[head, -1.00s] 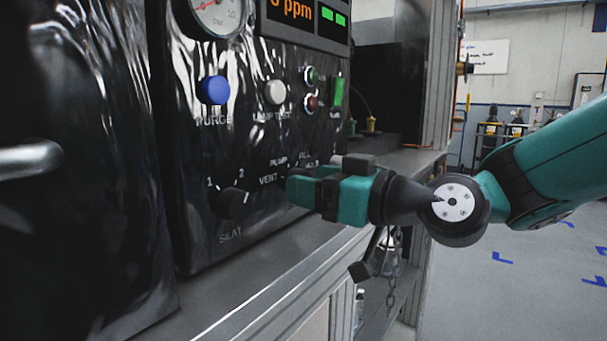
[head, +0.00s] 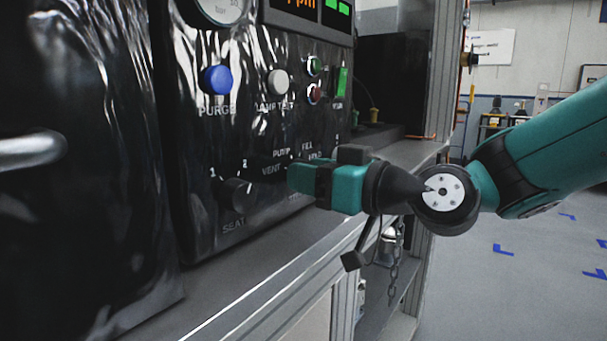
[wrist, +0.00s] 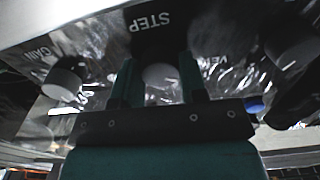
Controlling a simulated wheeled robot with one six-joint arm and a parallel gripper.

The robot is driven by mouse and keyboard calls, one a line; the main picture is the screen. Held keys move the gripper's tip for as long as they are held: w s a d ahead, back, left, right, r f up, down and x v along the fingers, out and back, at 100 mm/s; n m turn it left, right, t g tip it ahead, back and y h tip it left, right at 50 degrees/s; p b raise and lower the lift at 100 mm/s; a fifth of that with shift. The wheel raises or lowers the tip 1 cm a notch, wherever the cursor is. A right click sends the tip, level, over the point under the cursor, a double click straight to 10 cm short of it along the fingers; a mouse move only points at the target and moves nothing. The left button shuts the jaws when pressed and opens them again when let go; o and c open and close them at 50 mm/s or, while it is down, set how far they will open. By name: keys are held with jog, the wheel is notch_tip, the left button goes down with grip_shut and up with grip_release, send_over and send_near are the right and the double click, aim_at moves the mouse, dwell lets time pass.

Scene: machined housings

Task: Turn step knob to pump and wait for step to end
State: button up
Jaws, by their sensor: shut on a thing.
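My gripper (head: 298,179) is at the black control panel (head: 195,165), its fingers closed around the step knob. In the wrist view, the step knob (wrist: 160,76) is a pale round shape between the two dark green fingers, under the upside-down STEP label (wrist: 151,22). In the head view the fingers hide the knob; PUMP, VENT, FILL and part of HOLD show around it. The knob's pointer is not visible, so I cannot tell its setting.
The seat knob (head: 238,195) is left of my gripper. Above are the blue purge button (head: 216,80), white lamp test button (head: 278,82), green and red round buttons, and a lit green switch (head: 342,82). A metal ledge (head: 270,270) runs below. Another knob (wrist: 62,82) is near GAIN.

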jog(key=m, duration=0.4)
jog(key=shift+d, duration=0.15)
jog(key=shift+m+p, duration=0.65)
jog(key=shift+m, duration=1.45)
jog(key=o, duration=0.9)
jog(key=shift+d, duration=0.15)
